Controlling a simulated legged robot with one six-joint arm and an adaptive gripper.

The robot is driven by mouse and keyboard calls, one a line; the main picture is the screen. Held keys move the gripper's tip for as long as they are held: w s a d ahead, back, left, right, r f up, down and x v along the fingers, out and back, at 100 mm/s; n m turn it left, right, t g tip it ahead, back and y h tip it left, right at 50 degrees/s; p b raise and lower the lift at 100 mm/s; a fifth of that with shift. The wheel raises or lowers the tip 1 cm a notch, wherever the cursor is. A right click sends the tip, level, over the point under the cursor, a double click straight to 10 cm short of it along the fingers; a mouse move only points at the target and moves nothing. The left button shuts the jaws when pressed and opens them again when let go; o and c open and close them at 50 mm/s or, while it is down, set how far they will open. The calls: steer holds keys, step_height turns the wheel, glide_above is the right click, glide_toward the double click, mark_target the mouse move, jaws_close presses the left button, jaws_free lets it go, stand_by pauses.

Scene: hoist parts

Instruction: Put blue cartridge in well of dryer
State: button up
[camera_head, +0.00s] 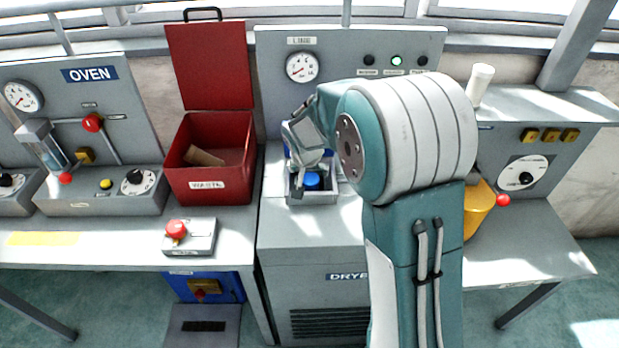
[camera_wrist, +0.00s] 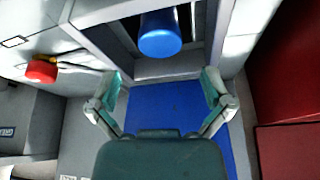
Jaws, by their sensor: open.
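The blue cartridge (camera_head: 312,180) stands in the square grey well (camera_head: 322,198) on top of the dryer (camera_head: 300,228). In the wrist view the cartridge (camera_wrist: 160,42) shows its round blue end inside the well's frame (camera_wrist: 105,45), apart from both fingers. How deep it sits is hard to tell. My gripper (camera_head: 304,165) is over the back left of the well, and my arm hides part of the dryer's right side. In the wrist view my gripper (camera_wrist: 162,85) is open, with nothing between its fingers.
A blue panel (camera_wrist: 165,108) lies beyond the fingers in the wrist view. The red waste box (camera_head: 209,185), lid raised, stands close left of the well. A red button box (camera_head: 190,238) is at the front left. The oven (camera_head: 95,190) is far left.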

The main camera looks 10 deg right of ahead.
steer(key=s+d+r+n, duration=0.1)
steer(key=s+r+n, duration=0.1)
steer(key=s+r, duration=1.35)
steer(key=s+r+n+t+y, duration=0.1)
steer(key=s+n, duration=0.1)
steer(key=s, duration=1.3)
steer(key=shift+s+n+y, duration=0.25)
steer(key=shift+n+y, duration=0.05)
steer(key=shift+y, duration=0.1)
